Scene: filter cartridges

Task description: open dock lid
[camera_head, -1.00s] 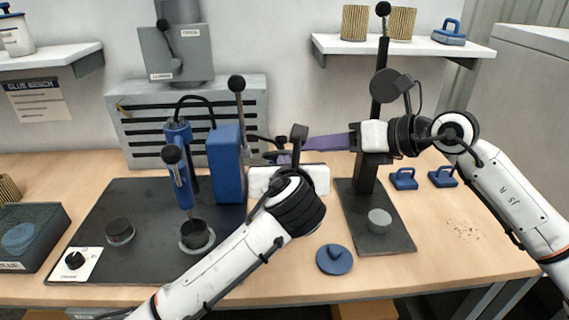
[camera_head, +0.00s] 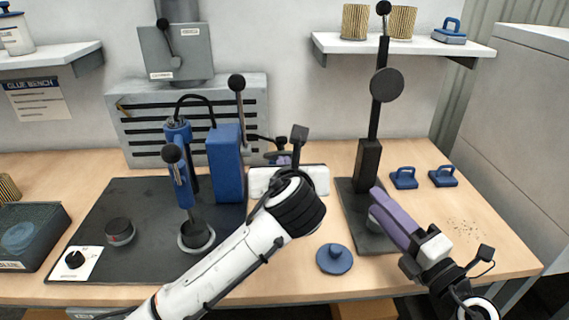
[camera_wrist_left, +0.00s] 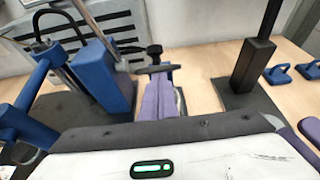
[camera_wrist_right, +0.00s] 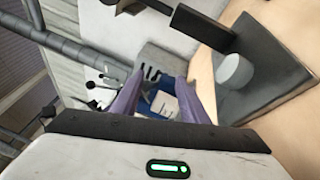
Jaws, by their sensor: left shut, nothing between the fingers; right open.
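No part is labelled as the dock lid. A black post (camera_head: 368,160) stands on a dark plate at the right with its arm upright, bearing a round dark disc (camera_head: 386,85) and a black knob on top. A grey cylinder sits on that plate, clear in the right wrist view (camera_wrist_right: 235,70). My right gripper (camera_head: 380,200) is open and empty, low over the plate's right side; its purple fingers stand apart in its wrist view (camera_wrist_right: 160,85). My left gripper (camera_wrist_left: 158,78) is shut and empty behind its own arm, beside a dark bar (camera_wrist_left: 155,68); contact is unclear.
A blue press (camera_head: 180,185) and blue block (camera_head: 225,160) stand on the left black mat (camera_head: 105,200). A round blue lid-like piece (camera_head: 334,259) lies at the front. Two blue handled pieces (camera_head: 403,178) (camera_head: 443,176) sit at the right. A wall shelf (camera_head: 410,46) hangs behind the post.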

